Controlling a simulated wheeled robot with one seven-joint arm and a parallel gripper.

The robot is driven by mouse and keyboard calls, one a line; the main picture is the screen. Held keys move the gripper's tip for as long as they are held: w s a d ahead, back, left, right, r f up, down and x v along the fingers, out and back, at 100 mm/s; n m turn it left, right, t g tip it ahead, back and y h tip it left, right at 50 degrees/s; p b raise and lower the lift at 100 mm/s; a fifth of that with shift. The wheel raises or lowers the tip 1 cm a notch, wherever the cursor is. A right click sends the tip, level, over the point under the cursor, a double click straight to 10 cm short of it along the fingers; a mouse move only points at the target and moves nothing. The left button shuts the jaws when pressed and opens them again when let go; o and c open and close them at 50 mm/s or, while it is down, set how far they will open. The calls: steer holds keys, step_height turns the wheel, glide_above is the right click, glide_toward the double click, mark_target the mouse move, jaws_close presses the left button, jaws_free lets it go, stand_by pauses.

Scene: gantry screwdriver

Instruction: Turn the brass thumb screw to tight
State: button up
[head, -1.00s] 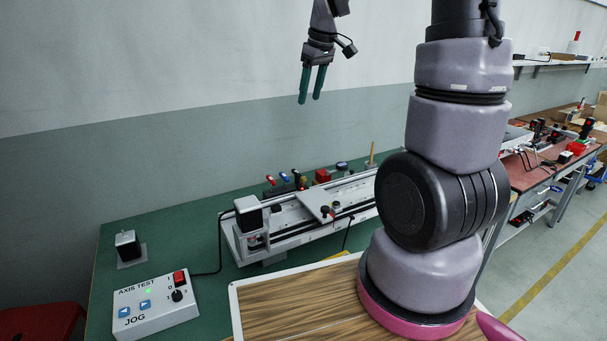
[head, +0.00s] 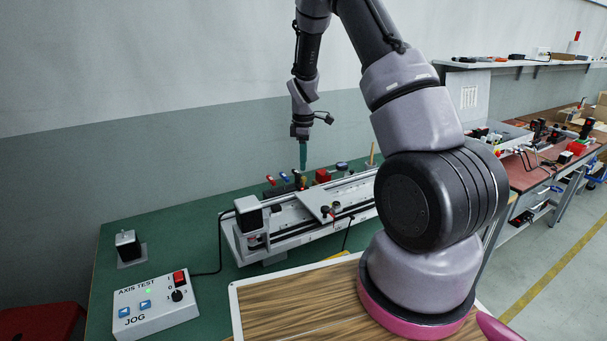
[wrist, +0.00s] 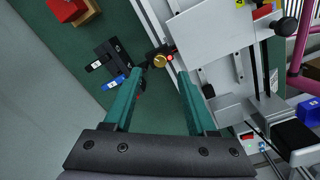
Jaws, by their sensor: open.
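The brass thumb screw (wrist: 159,61) shows in the wrist view as a small round gold knob, at the edge of the pale linear axis (wrist: 205,75). My gripper (wrist: 160,74) is open and empty. Its two green fingers stand on either side of the screw's line in the picture, with the screw near and between the tips. In the head view my gripper (head: 303,167) points straight down above the far side of the axis (head: 290,226). The screw is too small to make out there, and I cannot tell how tight it is.
A red block (wrist: 68,9) is at the upper left. The AXIS TEST box (head: 155,305) stands at the table's front left, and a grey wall runs behind.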

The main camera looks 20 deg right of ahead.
mark_target(303, 178)
step_height(303, 178, down, 6)
steer(key=shift+r, duration=0.25)
jaws_close()
